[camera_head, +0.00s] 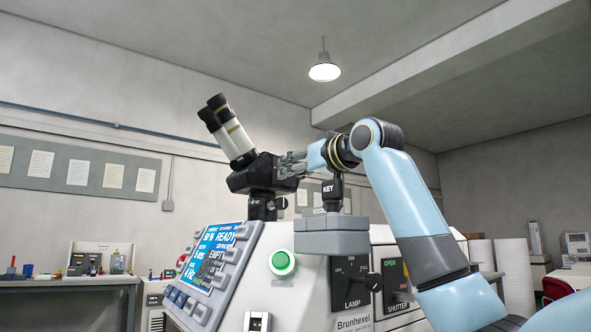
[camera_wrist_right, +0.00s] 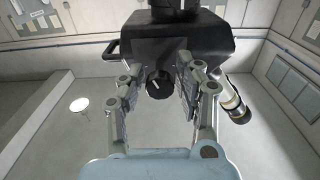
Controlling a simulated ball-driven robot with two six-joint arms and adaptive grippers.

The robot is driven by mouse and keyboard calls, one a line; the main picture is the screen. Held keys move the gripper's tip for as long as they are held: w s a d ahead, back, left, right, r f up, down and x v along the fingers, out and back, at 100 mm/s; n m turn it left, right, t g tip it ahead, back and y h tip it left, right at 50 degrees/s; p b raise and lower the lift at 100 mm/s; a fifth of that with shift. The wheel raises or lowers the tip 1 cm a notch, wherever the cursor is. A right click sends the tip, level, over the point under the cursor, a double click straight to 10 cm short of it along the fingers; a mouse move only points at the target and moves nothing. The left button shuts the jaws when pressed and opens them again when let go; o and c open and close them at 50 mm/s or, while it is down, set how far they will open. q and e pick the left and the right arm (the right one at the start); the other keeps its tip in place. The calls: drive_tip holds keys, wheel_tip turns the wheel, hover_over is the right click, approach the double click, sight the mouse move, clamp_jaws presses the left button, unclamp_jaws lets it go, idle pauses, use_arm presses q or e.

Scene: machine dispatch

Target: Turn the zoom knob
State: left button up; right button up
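The zoom knob (camera_wrist_right: 158,84) is a dark, round knob with a white mark, on the side of the black microscope head (camera_head: 250,176). In the right wrist view it sits between the two fingers of my right gripper (camera_wrist_right: 157,78), with a gap on each side. The fingers look open and empty. In the head view my right gripper (camera_head: 286,164) reaches the right side of the microscope head and hides the knob. I cannot tell how deep the knob lies between the fingertips. My left gripper is out of view.
White eyepiece tubes (camera_head: 228,130) rise to the upper left of the head. A bench (camera_head: 65,284) stands at left.

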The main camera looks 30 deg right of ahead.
clamp_jaws()
drive_tip(key=m+p, duration=0.3)
drive_tip(key=shift+w+r+m, duration=0.1)
drive_tip(key=shift+r+m, duration=0.05)
drive_tip(key=shift+m, duration=0.15)
drive_tip(key=m+p, duration=0.4)
drive_tip(key=m, duration=0.1)
drive_tip(key=m+p, duration=0.4)
drive_tip(key=m, duration=0.1)
drive_tip(key=shift+m+p, duration=0.4)
drive_tip(key=m+p, duration=0.3)
drive_tip(key=shift+m, duration=0.4)
drive_tip(key=shift+m+p, duration=0.9)
drive_tip(key=shift+p, duration=0.05)
drive_tip(key=shift+f, duration=0.2)
